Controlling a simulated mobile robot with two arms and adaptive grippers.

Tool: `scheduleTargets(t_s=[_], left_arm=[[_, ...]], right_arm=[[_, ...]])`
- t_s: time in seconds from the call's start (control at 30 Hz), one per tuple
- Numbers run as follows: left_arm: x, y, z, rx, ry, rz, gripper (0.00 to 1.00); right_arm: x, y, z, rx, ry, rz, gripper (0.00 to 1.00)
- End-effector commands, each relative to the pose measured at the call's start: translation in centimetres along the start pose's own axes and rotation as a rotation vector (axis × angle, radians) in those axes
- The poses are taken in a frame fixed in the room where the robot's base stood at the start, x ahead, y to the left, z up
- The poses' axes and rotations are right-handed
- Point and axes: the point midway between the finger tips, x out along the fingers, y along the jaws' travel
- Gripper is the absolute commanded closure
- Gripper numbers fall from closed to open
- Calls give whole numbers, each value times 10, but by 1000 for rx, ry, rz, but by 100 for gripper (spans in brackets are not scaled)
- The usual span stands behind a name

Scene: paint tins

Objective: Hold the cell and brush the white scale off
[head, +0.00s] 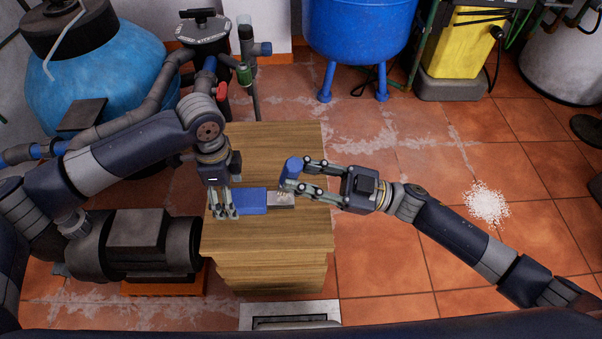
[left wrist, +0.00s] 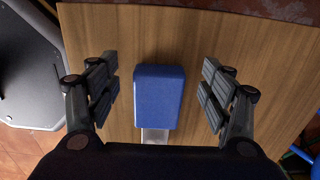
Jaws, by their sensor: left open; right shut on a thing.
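The cell lies on the wooden cabinet top, with a blue body (head: 252,201) and a grey end with pale marks (head: 281,200) pointing right. My left gripper (head: 223,213) is open and points down at the cell's blue end. In the left wrist view the blue body (left wrist: 159,96) lies between its spread fingers, with gaps on both sides; part of the grey end (left wrist: 155,136) shows below it. My right gripper (head: 293,177) is shut on the brush, whose blue handle (head: 292,168) stands up between the fingers, over or near the grey end. The bristles are hard to make out.
The wooden cabinet top (head: 265,150) is otherwise clear. A dark pump motor (head: 135,245) stands left of it, and a blue tank (head: 362,30) stands behind. A white granular pile (head: 487,203) lies on the tiled floor at right.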

Motion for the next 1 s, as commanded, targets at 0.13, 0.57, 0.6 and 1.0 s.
scheduleTargets(t_s=[0.13,0.57,0.6,1.0], left_arm=[[1,0,0,0,0,0,27],[18,0,0,0,0,1,27],[18,0,0,0,0,0,27],[18,0,0,0,0,0,72]], right_arm=[[0,0,0,0,1,0,98],[0,0,0,0,1,0,98],[0,0,0,0,1,0,98],[0,0,0,0,1,0,98]])
